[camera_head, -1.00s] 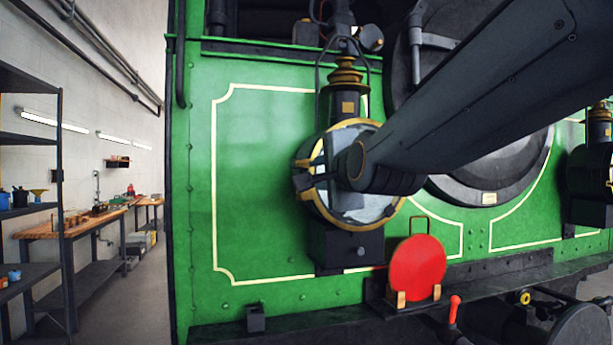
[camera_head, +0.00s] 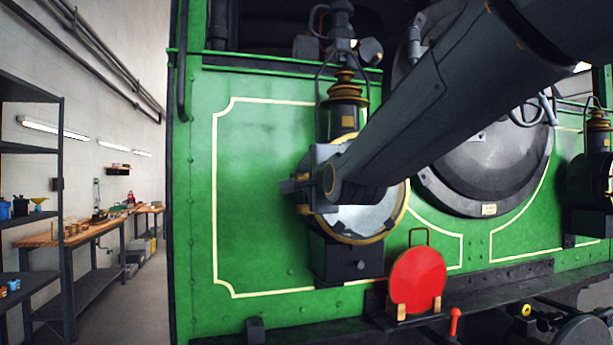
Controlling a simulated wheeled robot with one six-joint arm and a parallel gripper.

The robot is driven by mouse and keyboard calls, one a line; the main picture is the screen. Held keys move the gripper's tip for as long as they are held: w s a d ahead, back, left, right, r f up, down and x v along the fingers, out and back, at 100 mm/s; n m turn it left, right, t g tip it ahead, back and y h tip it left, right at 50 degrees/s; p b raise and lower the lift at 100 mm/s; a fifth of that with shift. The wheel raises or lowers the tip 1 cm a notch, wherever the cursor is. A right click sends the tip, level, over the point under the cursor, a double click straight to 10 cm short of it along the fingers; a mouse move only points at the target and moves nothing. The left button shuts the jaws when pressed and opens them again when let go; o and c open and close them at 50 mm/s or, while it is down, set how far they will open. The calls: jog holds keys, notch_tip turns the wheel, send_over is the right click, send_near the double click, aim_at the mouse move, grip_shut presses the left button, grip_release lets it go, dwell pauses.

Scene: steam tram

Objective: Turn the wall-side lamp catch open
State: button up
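The wall-side lamp (camera_head: 347,228) is mounted on the green tram front, with a brass-rimmed round glass, a dark box base and a ringed brass chimney. My gripper (camera_head: 290,187) is at the lamp's left edge, in front of the rim where the catch would sit. My dark arm reaches in from the upper right and covers the upper middle of the lamp. The catch itself is hidden or too small to make out behind my gripper. I cannot tell whether the fingers are open or touching anything.
A red disc (camera_head: 417,279) stands on a ledge below and right of the lamp. A second lamp (camera_head: 598,165) is at the far right. A round dark smokebox door (camera_head: 490,160) is between them. Workbenches (camera_head: 75,236) and a shelf stand along the left wall.

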grip_shut()
jog(key=shift+n+b, duration=0.3)
jog(key=shift+n, duration=0.1)
jog(key=n+b, duration=0.1)
jog(key=n, duration=0.2)
jog(key=shift+r+b, duration=0.1)
jog(key=shift+b, duration=0.25)
jog(key=n+b, duration=0.1)
jog(key=n, duration=0.2)
jog(key=shift+r+n, duration=0.15)
jog(key=shift+n, duration=0.15)
jog(key=n, duration=0.5)
jog(key=shift+a+r, duration=0.1)
jog(key=shift+a, duration=0.05)
jog(key=n+p, duration=0.1)
jog(key=n, duration=0.4)
jog(key=shift+n, duration=0.4)
